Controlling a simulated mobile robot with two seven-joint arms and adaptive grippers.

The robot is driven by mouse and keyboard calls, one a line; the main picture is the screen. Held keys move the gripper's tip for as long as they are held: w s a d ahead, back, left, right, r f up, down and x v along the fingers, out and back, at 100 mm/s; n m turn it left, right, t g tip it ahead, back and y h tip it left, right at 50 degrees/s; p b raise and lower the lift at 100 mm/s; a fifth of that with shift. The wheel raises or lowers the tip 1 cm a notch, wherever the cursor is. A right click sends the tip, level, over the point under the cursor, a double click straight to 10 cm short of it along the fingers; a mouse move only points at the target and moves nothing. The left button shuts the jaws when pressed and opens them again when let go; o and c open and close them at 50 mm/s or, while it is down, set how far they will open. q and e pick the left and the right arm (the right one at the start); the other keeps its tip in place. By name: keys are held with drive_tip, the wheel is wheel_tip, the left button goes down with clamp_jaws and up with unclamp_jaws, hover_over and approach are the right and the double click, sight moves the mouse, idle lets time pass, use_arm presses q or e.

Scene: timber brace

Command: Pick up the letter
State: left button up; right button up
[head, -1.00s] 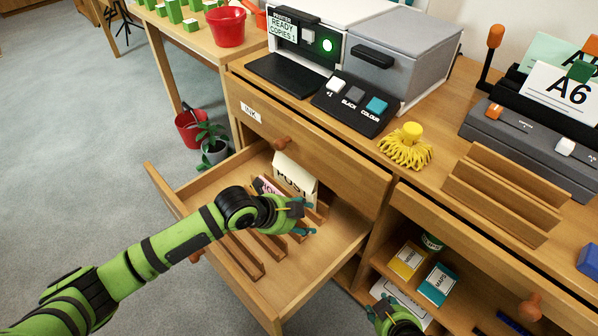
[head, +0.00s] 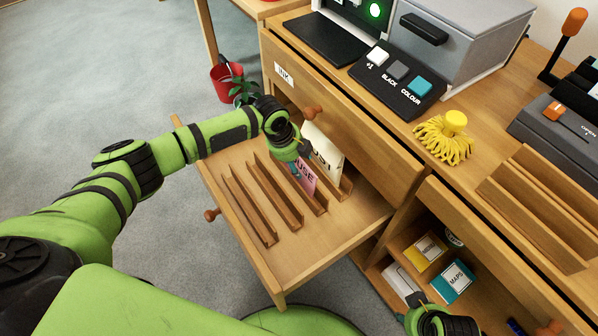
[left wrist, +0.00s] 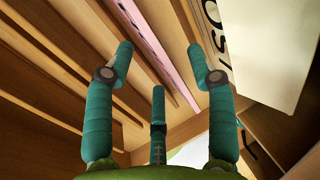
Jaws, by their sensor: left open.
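A cream card marked with letters like POST (head: 325,148) stands upright in a slot of the open drawer (head: 352,212). A pink card ending in USE (head: 305,178) stands in the slot beside it, to its left. I cannot tell which is the letter. My left gripper (head: 297,168) is open at the pink card's upper end and hides part of it. In the left wrist view, the pink card's edge (left wrist: 165,52) runs between the spread fingers, and the cream card (left wrist: 265,50) is at the right. My right gripper (head: 440,322) is only partly visible at the bottom edge.
Wooden dividers (head: 272,190) fill the drawer's left part; those slots look empty. The desk above carries a button panel (head: 398,78), a yellow tassel-like object (head: 447,138) and a wooden rack (head: 535,205). A yellow box (head: 425,250) and a teal MAPS box (head: 453,280) sit on the shelf below.

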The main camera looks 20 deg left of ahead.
use_arm(q)
drive_tip(key=shift+w+f, duration=0.1)
drive_tip(key=shift+f, duration=0.25)
